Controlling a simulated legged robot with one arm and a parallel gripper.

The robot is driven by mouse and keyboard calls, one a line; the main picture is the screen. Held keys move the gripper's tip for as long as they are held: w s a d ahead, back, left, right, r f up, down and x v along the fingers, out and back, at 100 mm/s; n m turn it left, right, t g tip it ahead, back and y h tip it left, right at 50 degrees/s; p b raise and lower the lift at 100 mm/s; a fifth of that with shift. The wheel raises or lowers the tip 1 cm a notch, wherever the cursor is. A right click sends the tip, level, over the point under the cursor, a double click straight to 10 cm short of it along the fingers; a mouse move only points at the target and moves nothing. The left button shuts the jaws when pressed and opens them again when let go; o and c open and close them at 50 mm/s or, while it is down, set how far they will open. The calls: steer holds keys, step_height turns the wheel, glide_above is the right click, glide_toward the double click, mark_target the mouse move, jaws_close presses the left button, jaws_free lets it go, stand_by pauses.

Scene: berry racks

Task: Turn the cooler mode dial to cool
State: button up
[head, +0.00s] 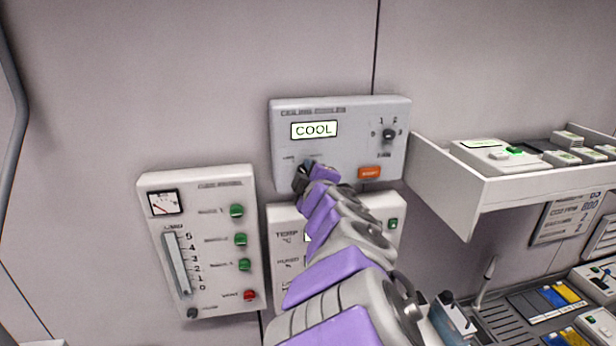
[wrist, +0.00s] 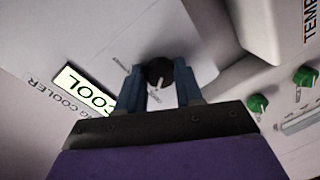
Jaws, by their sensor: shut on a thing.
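The ceiling cooler panel (head: 340,155) is a light grey box on the wall, and its display (head: 314,130) reads COOL. In the wrist view the display (wrist: 88,92) also shows COOL, tilted. The mode dial (wrist: 160,72) is a black round knob with a pale pointer line, between the two blue fingers of my gripper (wrist: 160,88). My gripper (head: 302,176) is at the panel's lower left in the head view and is shut on the dial. My arm and gripper hide most of the dial in the head view.
A second small knob (head: 389,135) and an orange button (head: 369,173) are on the panel's right. A panel with green buttons and a slider (head: 200,240) hangs at left. A temperature panel (head: 388,212) is below, partly behind my arm. A white shelf (head: 500,200) juts out at right.

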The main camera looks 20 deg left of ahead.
steer(key=shift+f+n, duration=0.15)
steer(key=shift+n, duration=0.45)
steer(key=shift+f, duration=0.1)
steer(key=o, duration=0.6)
steer(key=shift+s, duration=0.1)
steer(key=o, duration=0.3)
steer(key=shift+s+a, duration=0.2)
steer(key=shift+s, duration=0.1)
steer(key=shift+o, duration=0.6)
steer(key=shift+w+a, duration=0.1)
steer(key=shift+w, duration=0.05)
steer(key=shift+r, duration=0.2)
steer(key=shift+d, duration=0.3)
